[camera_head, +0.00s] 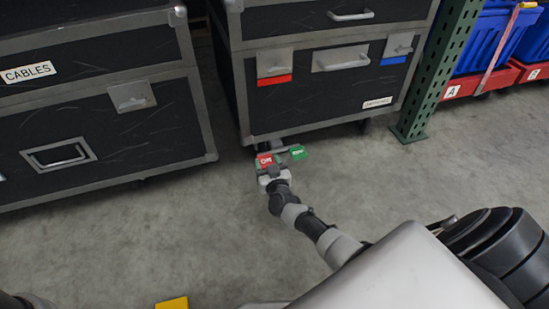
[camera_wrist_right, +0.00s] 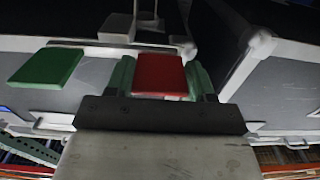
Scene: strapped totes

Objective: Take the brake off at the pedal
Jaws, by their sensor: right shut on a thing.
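A red pedal (camera_head: 265,160) and a green pedal (camera_head: 298,152) stick out low at the front of the middle black case (camera_head: 330,95). Each has a small white marking that I cannot read for sure. My right gripper (camera_head: 268,167) reaches down to the floor-level pedals and is shut on the red pedal. In the right wrist view the red pedal (camera_wrist_right: 160,74) sits between the two greenish fingers (camera_wrist_right: 160,84). The green pedal (camera_wrist_right: 46,66) is apart from the fingers, to the left. My left gripper is not in view.
A black case labelled CABLES (camera_head: 90,110) stands at left. A green perforated post (camera_head: 440,70) rises right of the middle case. Blue totes (camera_head: 485,45) on red bases stand beyond it. A yellow object (camera_head: 172,303) shows at the bottom edge. The grey floor (camera_head: 160,235) in front is mostly clear.

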